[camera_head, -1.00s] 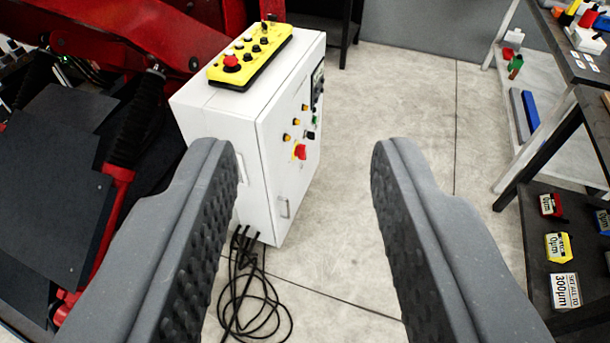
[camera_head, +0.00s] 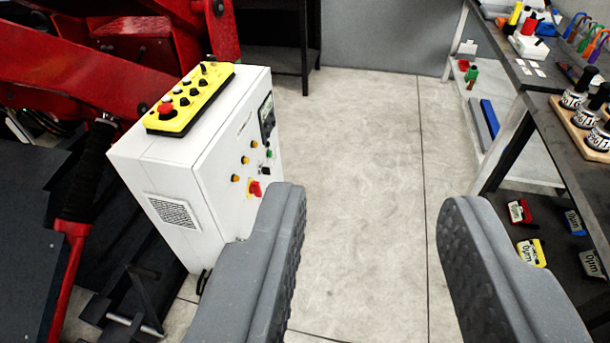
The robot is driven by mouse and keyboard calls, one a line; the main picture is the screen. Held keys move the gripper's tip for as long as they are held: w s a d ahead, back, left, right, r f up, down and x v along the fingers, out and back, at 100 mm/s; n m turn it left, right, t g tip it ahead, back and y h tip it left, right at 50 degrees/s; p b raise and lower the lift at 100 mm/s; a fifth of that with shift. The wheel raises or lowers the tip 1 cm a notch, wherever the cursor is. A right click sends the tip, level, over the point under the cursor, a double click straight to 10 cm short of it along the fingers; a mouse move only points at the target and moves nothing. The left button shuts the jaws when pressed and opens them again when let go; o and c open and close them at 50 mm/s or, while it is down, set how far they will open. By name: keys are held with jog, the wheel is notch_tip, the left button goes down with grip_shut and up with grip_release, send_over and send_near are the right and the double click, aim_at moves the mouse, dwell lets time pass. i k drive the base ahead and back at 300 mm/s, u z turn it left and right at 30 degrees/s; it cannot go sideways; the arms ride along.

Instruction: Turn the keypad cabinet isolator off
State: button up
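The white keypad cabinet (camera_head: 215,160) stands on the floor left of centre, with its control face turned to the right. The red isolator handle (camera_head: 255,189) on a yellow plate sits low on that face, just above and behind my left fingertip; its exact position is too small to tell. Orange buttons (camera_head: 245,160), a green button and a dark keypad or display panel (camera_head: 266,117) are above it. My gripper (camera_head: 370,215) is wide open and empty, its fingers apart over bare floor. The left finger hides the lower part of the control face.
A yellow pendant (camera_head: 190,98) with a red stop button lies on the cabinet top. Red positioner arms (camera_head: 60,75) fill the left. A dark bench (camera_head: 530,75) with tools and shelves stands at right. Floor (camera_head: 365,140) between cabinet and bench is clear.

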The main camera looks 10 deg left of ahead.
aim_at(254, 187)
jog(key=z, duration=0.25)
jog(key=i, duration=1.8)
jog(key=u, duration=0.7)
